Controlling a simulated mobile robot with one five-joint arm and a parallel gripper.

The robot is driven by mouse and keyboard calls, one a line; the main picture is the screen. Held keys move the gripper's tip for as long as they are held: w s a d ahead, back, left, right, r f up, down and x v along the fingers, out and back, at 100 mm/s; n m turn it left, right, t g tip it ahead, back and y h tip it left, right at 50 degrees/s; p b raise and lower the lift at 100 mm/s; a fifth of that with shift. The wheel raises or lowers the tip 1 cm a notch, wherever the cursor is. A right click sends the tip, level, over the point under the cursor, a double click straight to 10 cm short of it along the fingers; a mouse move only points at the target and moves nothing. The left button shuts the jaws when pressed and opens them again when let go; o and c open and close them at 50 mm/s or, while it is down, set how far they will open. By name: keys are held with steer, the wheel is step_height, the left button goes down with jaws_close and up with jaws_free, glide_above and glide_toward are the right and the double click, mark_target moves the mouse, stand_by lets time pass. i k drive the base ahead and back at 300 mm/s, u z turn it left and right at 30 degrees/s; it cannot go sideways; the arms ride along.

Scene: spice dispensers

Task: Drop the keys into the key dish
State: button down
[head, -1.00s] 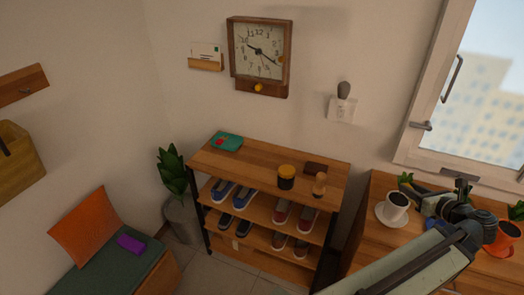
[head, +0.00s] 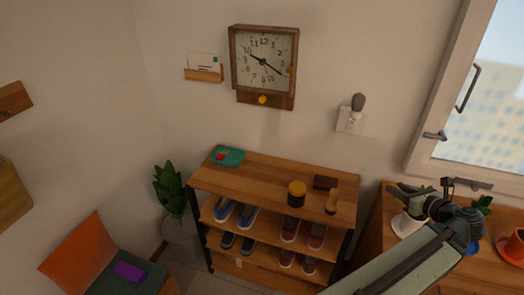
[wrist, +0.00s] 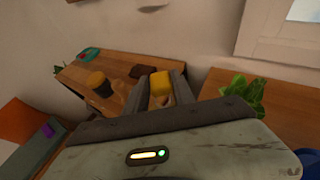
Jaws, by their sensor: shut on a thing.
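My gripper (head: 398,190) is at the right of the head view, in front of the side table and right of the shoe rack. In the wrist view my gripper (wrist: 160,82) is shut on a small yellow thing (wrist: 160,85), which may be the tag of the keys; no metal keys can be made out. A teal dish (head: 232,157), probably the key dish, lies on the far left of the rack top with something red on it. It also shows in the wrist view (wrist: 92,53), well ahead and left of my gripper.
The wooden shoe rack (head: 260,171) bears a yellow-lidded jar (head: 296,194), a dark brown item (head: 325,182) and a wooden brush-like thing (head: 332,201). A white cup (head: 404,226) stands partly hidden behind my gripper. An orange mug (head: 514,246) is farther right. Rack top between dish and jar is clear.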

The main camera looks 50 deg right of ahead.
mark_target(234, 157)
steer(key=u, duration=0.05)
steer(key=i, duration=0.95)
